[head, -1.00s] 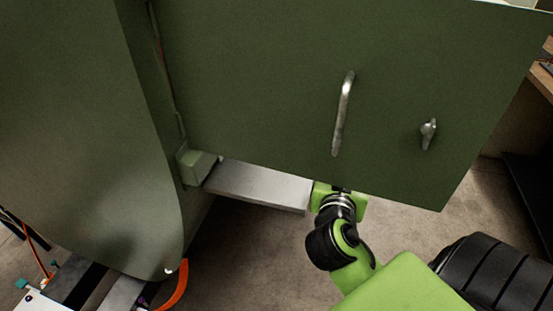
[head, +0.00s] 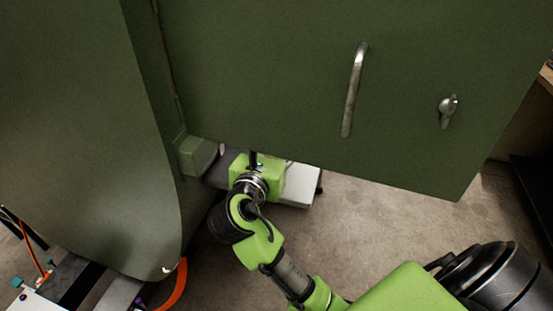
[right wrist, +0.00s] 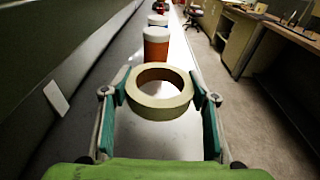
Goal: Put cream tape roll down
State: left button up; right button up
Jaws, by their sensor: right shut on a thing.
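The cream tape roll (right wrist: 159,105) sits between the teal-padded fingers of my right gripper (right wrist: 159,88) in the right wrist view. The gripper is shut on the roll's two sides, and the roll's hole faces up. A pale long surface (right wrist: 155,137) lies below and beyond it; I cannot tell whether the roll touches it. In the head view, my right arm reaches to the pale ledge (head: 300,187) under the green door; the fingers and roll are hidden there. My left gripper is not in view.
An orange container with a white lid (right wrist: 156,46) stands just beyond the roll, with more containers behind. A dark wall runs along the left. The green door (head: 290,90), with a handle (head: 354,90), hangs over the ledge. Workbenches (right wrist: 245,45) stand at right.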

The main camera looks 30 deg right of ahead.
notch_tip(320, 180, down, 4)
jog(key=shift+f+b, duration=0.1)
jog(key=shift+b, duration=0.25)
jog(key=shift+w+a+f, duration=0.1)
jog(key=shift+w+f, duration=0.05)
jog(key=shift+f, duration=0.3)
jog(key=o, duration=1.1)
jog(key=v, duration=1.2)
